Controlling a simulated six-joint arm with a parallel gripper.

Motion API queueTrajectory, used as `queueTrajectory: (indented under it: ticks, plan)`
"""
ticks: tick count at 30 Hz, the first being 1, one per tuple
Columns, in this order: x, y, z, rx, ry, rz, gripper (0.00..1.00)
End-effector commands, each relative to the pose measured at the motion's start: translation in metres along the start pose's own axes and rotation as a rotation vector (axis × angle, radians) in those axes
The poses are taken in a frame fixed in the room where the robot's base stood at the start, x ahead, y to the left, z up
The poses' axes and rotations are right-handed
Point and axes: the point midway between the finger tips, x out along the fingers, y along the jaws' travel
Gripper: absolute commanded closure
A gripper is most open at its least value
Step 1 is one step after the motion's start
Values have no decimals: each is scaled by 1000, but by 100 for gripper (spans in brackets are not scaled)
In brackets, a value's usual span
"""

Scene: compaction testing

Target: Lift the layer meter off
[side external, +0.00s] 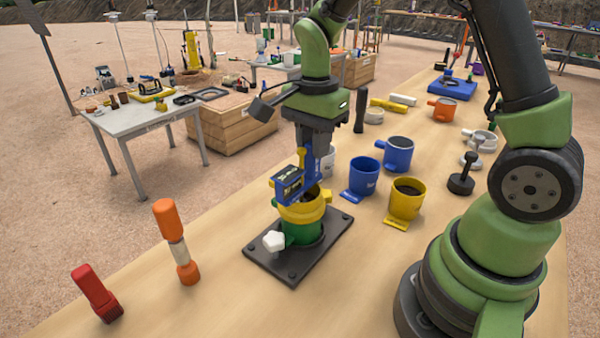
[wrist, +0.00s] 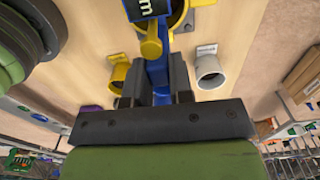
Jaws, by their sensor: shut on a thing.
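The layer meter (side external: 289,187) is a blue device with a black display face and a yellow knob. It is at the top of the yellow collar (side external: 302,211) on the green mould (side external: 303,232); whether it touches the rim I cannot tell. My gripper (side external: 318,150) is above the mould, shut on the meter's blue upright part. In the wrist view the jaws (wrist: 160,93) close on the blue part from both sides, with the yellow knob and display beyond. The meter's lower end is hidden.
The mould stands on a dark base plate (side external: 262,258) with a white knob beside it. A blue cup (side external: 363,178) and a yellow cup (side external: 405,199) stand close on the right.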

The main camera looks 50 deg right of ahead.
Motion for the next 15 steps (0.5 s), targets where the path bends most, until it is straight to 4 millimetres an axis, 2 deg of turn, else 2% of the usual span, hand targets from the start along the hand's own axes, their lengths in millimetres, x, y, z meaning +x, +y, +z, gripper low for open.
queueTrajectory:
  ticks: [5,15]
  plan:
    - [-10,-1,0,-1,1,-5,100]
    - [-54,-1,0,-1,1,-6,100]
